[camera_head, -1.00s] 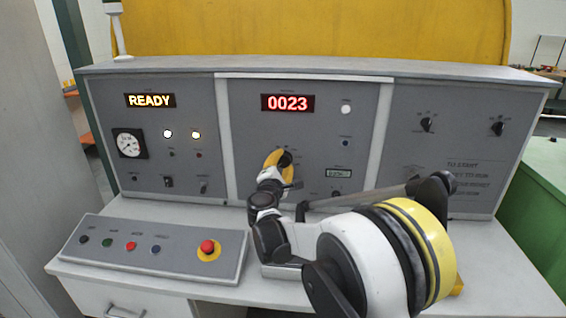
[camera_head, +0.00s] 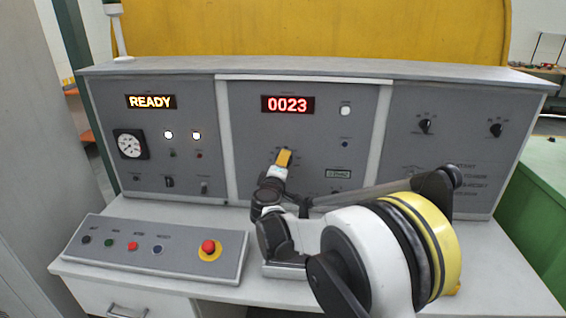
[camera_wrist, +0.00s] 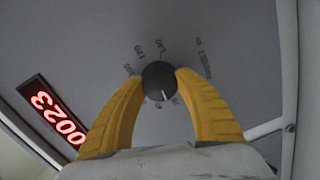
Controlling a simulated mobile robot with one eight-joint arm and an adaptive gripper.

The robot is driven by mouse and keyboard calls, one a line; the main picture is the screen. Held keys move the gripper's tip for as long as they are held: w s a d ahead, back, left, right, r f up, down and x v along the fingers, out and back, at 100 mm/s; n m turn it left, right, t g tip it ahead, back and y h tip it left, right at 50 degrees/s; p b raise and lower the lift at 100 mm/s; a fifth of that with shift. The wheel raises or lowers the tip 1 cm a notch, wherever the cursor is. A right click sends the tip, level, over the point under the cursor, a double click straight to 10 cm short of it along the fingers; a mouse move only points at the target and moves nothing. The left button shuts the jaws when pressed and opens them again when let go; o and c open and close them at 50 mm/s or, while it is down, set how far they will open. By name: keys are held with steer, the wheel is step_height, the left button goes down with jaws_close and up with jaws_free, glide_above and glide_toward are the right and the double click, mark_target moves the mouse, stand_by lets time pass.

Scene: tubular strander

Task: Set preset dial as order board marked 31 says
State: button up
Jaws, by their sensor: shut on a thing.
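The preset dial (camera_wrist: 158,80) is a round black knob with a pale pointer line on the grey centre panel. Small printed marks ring it, too blurred to read surely. My gripper (camera_wrist: 157,86) has its two yellow fingers on either side of the knob, shut on it. In the head view my gripper (camera_head: 284,158) is at the centre panel and hides the dial. The red display (camera_head: 287,104) above reads 0023; it also shows tilted in the wrist view (camera_wrist: 52,112). I cannot make out an order board marked 31.
The left panel has a READY display (camera_head: 151,102), a gauge (camera_head: 130,144) and two lit lamps. A sloped button box with a red emergency stop (camera_head: 208,247) stands on the desk at left. Two black knobs, one of them here (camera_head: 425,126), sit on the right panel.

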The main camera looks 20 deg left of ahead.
steer(key=shift+m, duration=0.6)
steer(key=o, duration=1.2)
steer(key=s+d+r, duration=0.1)
steer(key=s+d, duration=0.1)
steer(key=s, duration=0.9)
steer(key=shift+s, duration=0.4)
steer(key=shift+d, duration=0.1)
